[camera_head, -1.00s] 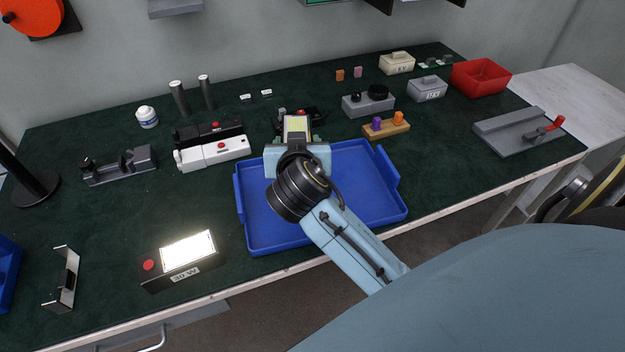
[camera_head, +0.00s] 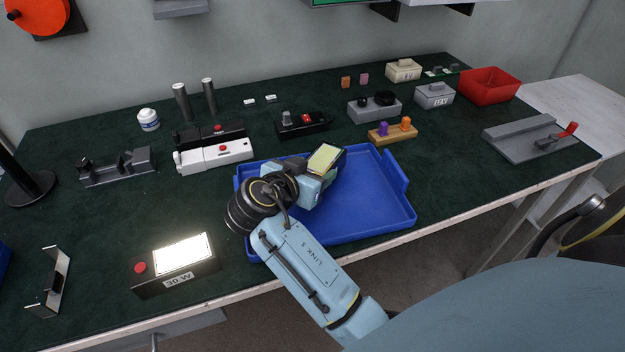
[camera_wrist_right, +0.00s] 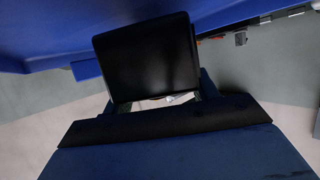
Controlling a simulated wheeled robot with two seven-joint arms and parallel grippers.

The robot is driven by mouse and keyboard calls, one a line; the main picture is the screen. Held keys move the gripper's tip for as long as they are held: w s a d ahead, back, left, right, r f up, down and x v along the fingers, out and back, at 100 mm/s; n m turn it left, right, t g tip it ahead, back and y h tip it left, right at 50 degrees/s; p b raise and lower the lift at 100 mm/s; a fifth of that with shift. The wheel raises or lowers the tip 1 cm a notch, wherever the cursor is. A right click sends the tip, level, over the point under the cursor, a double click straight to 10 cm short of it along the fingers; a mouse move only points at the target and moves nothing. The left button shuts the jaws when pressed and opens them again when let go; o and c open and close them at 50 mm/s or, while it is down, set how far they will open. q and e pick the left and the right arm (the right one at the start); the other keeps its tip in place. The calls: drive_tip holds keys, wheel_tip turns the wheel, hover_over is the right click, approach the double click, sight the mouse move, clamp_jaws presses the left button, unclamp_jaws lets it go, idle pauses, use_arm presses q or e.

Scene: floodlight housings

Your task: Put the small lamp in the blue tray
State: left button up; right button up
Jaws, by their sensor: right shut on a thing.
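The small lamp (camera_head: 326,158) is a dark housing with a pale yellow panel. My right gripper (camera_head: 318,174) is shut on it and holds it tilted over the back of the blue tray (camera_head: 372,212). In the right wrist view the lamp (camera_wrist_right: 147,58) is a dark block between the fingers, with the tray's blue wall (camera_wrist_right: 45,35) beyond it. I cannot tell whether the lamp touches the tray. The arm hides the tray's left part; the visible floor is empty. My left gripper is out of view.
A larger 30 W lamp (camera_head: 178,280) with a lit panel and a metal bracket (camera_head: 50,283) stand front left. Black and white boxes (camera_head: 215,154) are left of the tray; a black switch unit (camera_head: 303,122) and wooden block (camera_head: 392,133) are behind it.

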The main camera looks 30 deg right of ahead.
wheel_tip(320, 180, down, 2)
drive_tip(key=shift+f, duration=0.1)
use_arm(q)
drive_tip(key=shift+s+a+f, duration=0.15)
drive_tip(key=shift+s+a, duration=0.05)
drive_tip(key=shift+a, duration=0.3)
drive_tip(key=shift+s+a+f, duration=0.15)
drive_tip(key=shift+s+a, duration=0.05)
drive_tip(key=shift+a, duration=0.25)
use_arm(e)
drive_tip(key=shift+f, duration=0.1)
drive_tip(key=o, duration=0.8)
drive_tip(key=shift+f, duration=0.15)
drive_tip(key=o, duration=0.5)
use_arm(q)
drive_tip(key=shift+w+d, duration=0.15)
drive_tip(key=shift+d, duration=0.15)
